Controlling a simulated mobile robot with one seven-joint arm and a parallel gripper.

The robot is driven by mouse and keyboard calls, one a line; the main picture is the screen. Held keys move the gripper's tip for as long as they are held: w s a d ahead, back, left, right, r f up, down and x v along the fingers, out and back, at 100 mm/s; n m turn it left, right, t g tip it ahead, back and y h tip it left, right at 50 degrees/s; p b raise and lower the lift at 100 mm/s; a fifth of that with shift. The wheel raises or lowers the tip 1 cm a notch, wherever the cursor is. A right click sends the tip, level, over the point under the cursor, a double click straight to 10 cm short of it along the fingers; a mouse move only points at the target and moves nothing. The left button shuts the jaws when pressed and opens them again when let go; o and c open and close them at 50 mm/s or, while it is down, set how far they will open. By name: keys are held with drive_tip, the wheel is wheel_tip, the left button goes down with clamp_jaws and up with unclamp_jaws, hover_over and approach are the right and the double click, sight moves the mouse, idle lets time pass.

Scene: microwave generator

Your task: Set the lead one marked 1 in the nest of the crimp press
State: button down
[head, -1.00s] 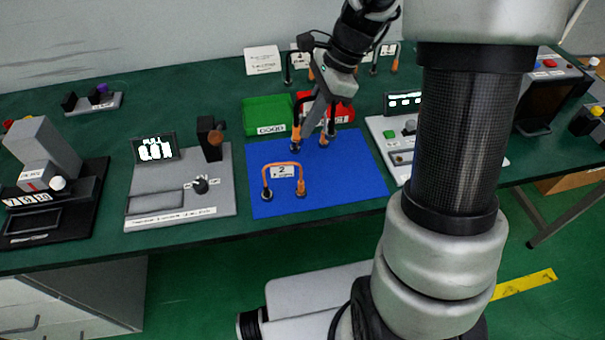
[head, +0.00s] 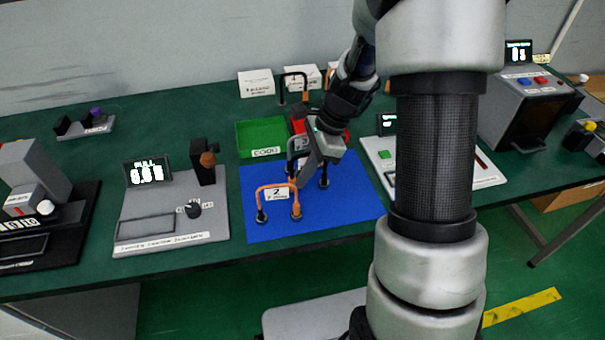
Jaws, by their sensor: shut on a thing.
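My gripper (head: 306,174) points down over the blue mat (head: 355,197) and is shut on a dark lead (head: 323,183). The gripper hides much of this lead, and I cannot read its number. A dark foot of it shows just right of the fingers, and I cannot tell whether it touches the mat. An orange lead marked 2 (head: 275,192) stands upright on the mat, just left of and in front of the fingers. The grey machine with a slanted head on a black base (head: 62,240), at the far left, looks like the crimp press. Its nest is not clear.
The pull tester (head: 170,238) stands between the grey machine and the mat. A green bin (head: 262,133) and a partly hidden red bin are behind the mat. White cards (head: 256,83) and more leads stand farther back. A panel with a green button (head: 384,155) is to the right.

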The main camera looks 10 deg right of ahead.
drive_tip(key=shift+f, duration=0.15)
drive_tip(key=c, duration=1.9)
unclamp_jaws()
drive_tip(key=shift+o, duration=0.2)
